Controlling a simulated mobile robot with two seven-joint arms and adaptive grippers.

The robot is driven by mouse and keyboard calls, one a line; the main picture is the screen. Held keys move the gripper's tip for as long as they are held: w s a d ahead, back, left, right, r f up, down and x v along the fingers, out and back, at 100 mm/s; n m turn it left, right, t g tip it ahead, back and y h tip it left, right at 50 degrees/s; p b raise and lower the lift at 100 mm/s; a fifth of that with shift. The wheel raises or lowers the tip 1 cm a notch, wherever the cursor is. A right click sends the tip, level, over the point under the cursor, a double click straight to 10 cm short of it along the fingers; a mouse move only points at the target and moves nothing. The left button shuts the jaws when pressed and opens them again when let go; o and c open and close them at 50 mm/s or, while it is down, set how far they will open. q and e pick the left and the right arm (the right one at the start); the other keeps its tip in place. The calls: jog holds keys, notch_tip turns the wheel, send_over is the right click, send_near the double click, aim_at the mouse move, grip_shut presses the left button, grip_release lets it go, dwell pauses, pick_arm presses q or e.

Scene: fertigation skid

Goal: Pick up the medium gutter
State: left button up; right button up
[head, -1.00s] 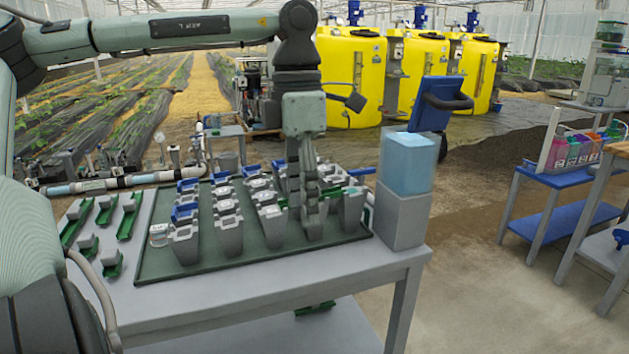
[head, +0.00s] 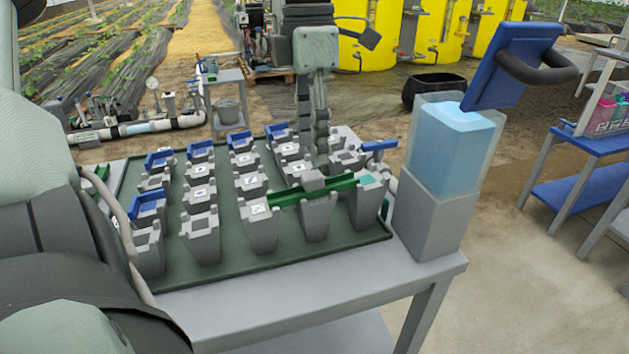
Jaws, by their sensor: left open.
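A green gutter (head: 289,196) lies across the tops of grey stepped blocks at the front right of the dark green tray (head: 290,262). A small grey block (head: 313,181) sits at its middle. I cannot tell whether this is the medium one. Another green gutter piece (head: 97,181) shows at the table's left, mostly hidden by my arm. My left gripper (head: 321,153) is open and points down, above and behind the gutter on the blocks, with nothing seen in it. My right gripper is out of view.
Several grey blocks, some with blue tops (head: 149,200), crowd the tray. A clear tank of blue liquid (head: 460,150) on a grey pedestal (head: 432,215) stands at the table's right end.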

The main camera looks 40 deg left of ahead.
aim_at(313, 174)
pick_arm(q)
jog(key=f, duration=0.6)
jog(key=shift+s+d+f+p, duration=0.1)
jog(key=shift+s+d+p, duration=0.2)
jog(key=shift+s+d, duration=0.1)
jog(key=shift+c, duration=1.4)
jog(key=c, duration=0.5)
grip_shut()
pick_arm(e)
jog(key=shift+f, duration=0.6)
